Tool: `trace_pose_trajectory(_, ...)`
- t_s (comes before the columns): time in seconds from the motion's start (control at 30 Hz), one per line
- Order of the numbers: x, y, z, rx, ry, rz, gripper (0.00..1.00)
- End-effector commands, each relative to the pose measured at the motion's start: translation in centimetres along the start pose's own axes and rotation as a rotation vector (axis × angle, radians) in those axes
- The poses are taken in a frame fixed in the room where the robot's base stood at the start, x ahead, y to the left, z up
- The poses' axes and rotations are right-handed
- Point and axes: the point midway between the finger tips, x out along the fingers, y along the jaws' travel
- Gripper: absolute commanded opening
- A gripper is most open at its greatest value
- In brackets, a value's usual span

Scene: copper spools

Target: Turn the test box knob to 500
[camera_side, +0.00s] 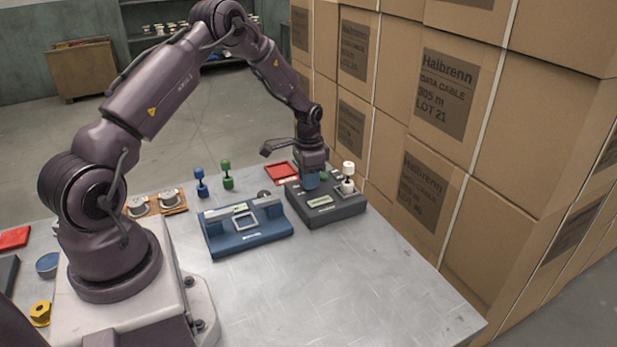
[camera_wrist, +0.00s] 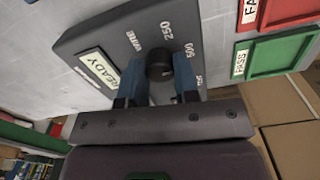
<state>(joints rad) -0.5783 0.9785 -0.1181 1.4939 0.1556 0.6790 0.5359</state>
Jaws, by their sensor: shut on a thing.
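The dark grey test box (camera_side: 335,208) stands near the far right of the bench, beside the stacked cartons. In the wrist view the test box (camera_wrist: 88,38) shows a READY display and the printed marks 250 and 500, with others partly readable. The round black knob (camera_wrist: 159,62) sits between the two blue fingers of my gripper (camera_wrist: 158,70). My gripper is shut on the knob, one finger on each side. In the side view my gripper (camera_side: 312,181) is down over the box and hides the knob. I cannot tell which mark the knob points to.
A blue device (camera_side: 262,238) stands left of the test box. Blue (camera_side: 200,183) and green (camera_side: 226,176) spools stand behind it. A white spool (camera_side: 347,178) is close right of my gripper. Red FAIL (camera_wrist: 278,12) and green PASS (camera_wrist: 275,55) trays lie nearby. The front bench is clear.

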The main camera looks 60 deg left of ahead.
Motion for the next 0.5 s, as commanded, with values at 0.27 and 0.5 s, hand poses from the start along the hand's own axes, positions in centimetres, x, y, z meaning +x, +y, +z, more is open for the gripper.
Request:
trace_pose_trajectory(0.27, -0.15, -0.05, -0.09, 0.003, 0.002, -0.003, 0.05)
trace_pose_trajectory(0.5, -0.09, -0.03, -0.07, 0.002, 0.002, -0.002, 0.54)
